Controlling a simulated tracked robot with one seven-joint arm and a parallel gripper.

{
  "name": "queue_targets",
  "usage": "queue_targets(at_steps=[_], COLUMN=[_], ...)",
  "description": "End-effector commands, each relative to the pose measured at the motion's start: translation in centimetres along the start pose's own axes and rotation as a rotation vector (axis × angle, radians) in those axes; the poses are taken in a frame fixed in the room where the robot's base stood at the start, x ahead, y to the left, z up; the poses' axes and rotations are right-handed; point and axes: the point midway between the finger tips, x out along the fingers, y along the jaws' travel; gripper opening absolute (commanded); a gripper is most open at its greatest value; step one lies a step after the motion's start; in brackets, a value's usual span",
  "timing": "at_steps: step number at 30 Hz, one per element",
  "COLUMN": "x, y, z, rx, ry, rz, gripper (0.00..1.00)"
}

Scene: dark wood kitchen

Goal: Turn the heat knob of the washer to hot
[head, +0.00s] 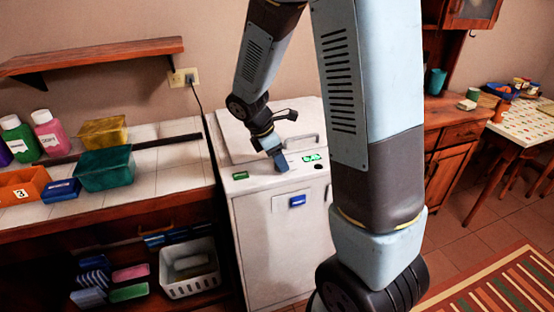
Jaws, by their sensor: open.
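The white washer (262,225) stands in the middle of the head view, with a lid on top and a control strip along its upper front edge. A green display (312,157) and a small dark round knob (318,166) sit at the right of the strip. A green label or button (240,175) is at its left. My gripper (281,162) is open and points down over the middle of the strip, left of the dark knob. Its tips look close to the panel; I cannot tell if they touch. The heat knob cannot be clearly identified; my gripper hides part of the strip.
A tiled counter (180,178) with bottles and boxes adjoins the washer's left side. A white basket (190,268) stands below it. A wall shelf (95,55) hangs above. A wood cabinet (455,125) and a table (520,128) are at right. My arm blocks the washer's right side.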

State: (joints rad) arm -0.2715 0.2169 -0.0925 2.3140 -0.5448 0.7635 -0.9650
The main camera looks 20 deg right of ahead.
Motion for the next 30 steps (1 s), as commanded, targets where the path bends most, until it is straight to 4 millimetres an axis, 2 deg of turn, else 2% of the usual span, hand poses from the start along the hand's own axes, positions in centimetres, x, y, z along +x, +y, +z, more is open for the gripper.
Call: queue_targets(at_steps=[12, 29, 30], x=[0.68, 0.66, 0.38], y=[0.01, 0.07, 0.08], z=[0.03, 0.08, -0.60], rx=[0.000, 0.001, -0.001], ry=[0.001, 0.001, 0.001], rz=[0.001, 0.002, 0.002], gripper=[0.64, 0.11, 0.10])
